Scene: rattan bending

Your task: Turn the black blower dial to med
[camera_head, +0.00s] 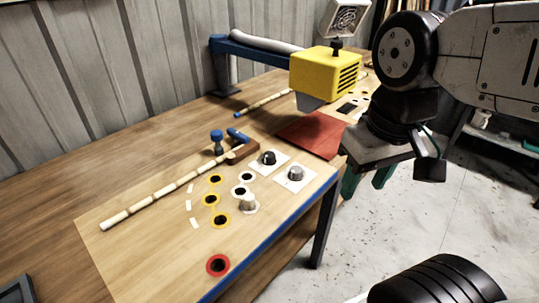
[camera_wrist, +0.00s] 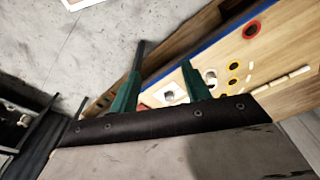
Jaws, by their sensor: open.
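The black dial (camera_head: 268,158) sits on a white plate on the wooden bench, and its markings are too small to read. A grey dial (camera_head: 296,174) on a second white plate is just to its right and nearer. My gripper (camera_head: 363,192) is open and empty, its green fingers pointing down beyond the bench's right edge, to the right of both dials and apart from them. In the wrist view my gripper (camera_wrist: 163,54) has its two fingers spread, with the grey dial (camera_wrist: 169,96) seen between them. I cannot make out the black dial in the wrist view.
A yellow blower-like box (camera_head: 322,70) stands behind the dials, beside a red mat (camera_head: 312,134). A jointed rattan pole (camera_head: 150,206) lies left, by a blue-topped peg (camera_head: 217,139). Yellow-ringed holes (camera_head: 210,199) and a red-ringed hole (camera_head: 218,265) are nearer. Bare floor lies right.

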